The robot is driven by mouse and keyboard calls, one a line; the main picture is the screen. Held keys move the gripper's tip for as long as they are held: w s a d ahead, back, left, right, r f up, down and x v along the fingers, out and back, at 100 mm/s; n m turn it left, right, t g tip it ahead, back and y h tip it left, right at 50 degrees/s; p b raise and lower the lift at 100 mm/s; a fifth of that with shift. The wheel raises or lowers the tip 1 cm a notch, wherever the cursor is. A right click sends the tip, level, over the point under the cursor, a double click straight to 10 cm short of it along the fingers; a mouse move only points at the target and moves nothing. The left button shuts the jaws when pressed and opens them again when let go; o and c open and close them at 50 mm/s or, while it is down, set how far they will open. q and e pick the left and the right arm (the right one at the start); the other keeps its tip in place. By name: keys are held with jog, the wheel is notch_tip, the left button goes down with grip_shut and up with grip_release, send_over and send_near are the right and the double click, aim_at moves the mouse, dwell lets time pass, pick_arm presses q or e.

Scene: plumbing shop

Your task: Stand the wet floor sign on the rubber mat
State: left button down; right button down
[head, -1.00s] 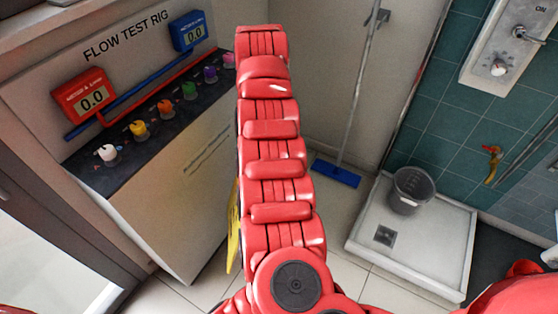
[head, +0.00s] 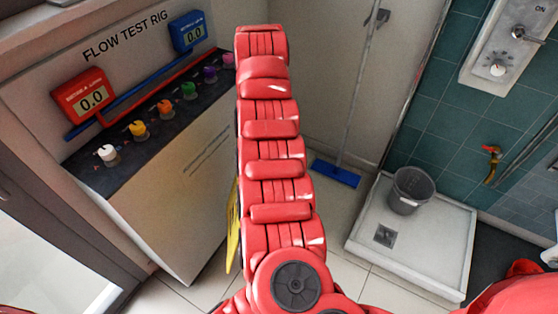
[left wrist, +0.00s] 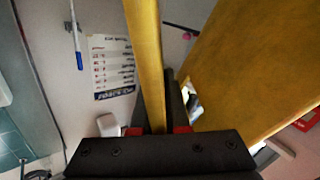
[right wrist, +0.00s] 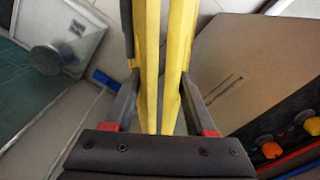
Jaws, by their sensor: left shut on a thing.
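The yellow wet floor sign (head: 233,228) shows in the head view only as a narrow strip behind a red arm of mine. In the left wrist view my left gripper (left wrist: 158,105) is shut on one narrow yellow part of the sign (left wrist: 145,60), and a broad yellow panel slants away to the right. In the right wrist view my right gripper (right wrist: 160,75) has its fingers apart, with two upright yellow edges of the sign (right wrist: 150,60) between them. No grippers show in the head view. I cannot make out the rubber mat for certain.
The flow test rig cabinet (head: 165,205) stands left. A blue squeegee (head: 335,173) leans on the back wall. A white shower tray (head: 430,255) holds a grey bucket (head: 410,190). A dark floor patch (head: 493,262) lies right of the tray, partly hidden by my red part.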

jog(key=shift+c, duration=0.7)
grip_release()
jog(key=shift+w, duration=0.1)
